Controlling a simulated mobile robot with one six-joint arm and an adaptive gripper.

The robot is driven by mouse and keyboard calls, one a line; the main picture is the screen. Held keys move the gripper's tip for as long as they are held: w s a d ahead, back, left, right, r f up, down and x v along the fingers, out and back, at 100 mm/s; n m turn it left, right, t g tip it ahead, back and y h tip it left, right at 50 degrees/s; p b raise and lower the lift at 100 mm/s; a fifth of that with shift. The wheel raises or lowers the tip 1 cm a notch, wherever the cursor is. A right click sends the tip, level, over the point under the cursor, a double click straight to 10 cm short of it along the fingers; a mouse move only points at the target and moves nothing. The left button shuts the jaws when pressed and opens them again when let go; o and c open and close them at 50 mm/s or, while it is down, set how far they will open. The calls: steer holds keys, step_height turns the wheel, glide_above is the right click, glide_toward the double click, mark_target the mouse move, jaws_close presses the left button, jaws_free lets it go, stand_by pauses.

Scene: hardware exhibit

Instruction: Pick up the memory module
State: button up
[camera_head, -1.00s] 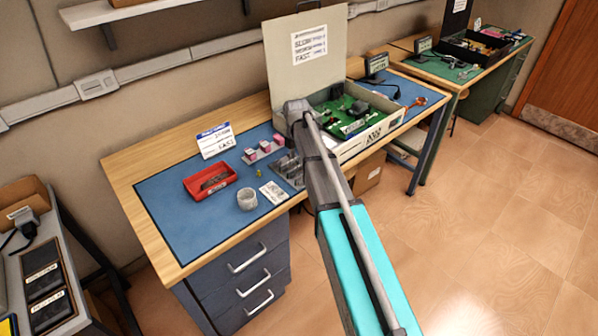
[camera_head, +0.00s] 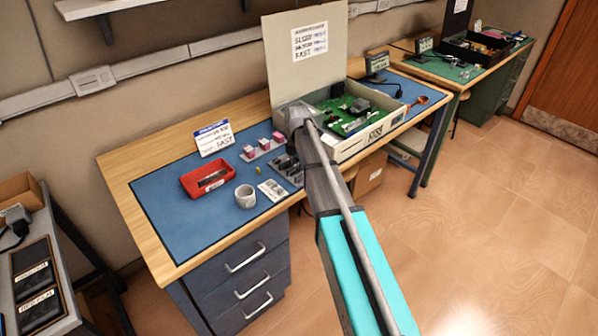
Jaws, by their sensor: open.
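I cannot identify the memory module for certain at this size. A small dark strip (camera_head: 213,180) lies in the red tray (camera_head: 190,187) on the blue mat and may be it. A dark grey slotted holder (camera_head: 289,167) stands on the mat close to my arm, partly covered by it; what it holds is too small to tell. My arm reaches from the bottom right up to a grey joint above the workbench, near the open case. My gripper does not show; the arm seems to hide it.
The wooden workbench (camera_head: 128,192) also carries a grey mug (camera_head: 245,196), a white card (camera_head: 271,189), pink blocks (camera_head: 263,145), a sign (camera_head: 214,139) and an open case with a green board (camera_head: 340,112). The mat's left part is clear. A side table (camera_head: 70,322) stands at left.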

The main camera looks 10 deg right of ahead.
steer(key=shift+f, duration=0.5)
jaws_close()
stand_by(0.3)
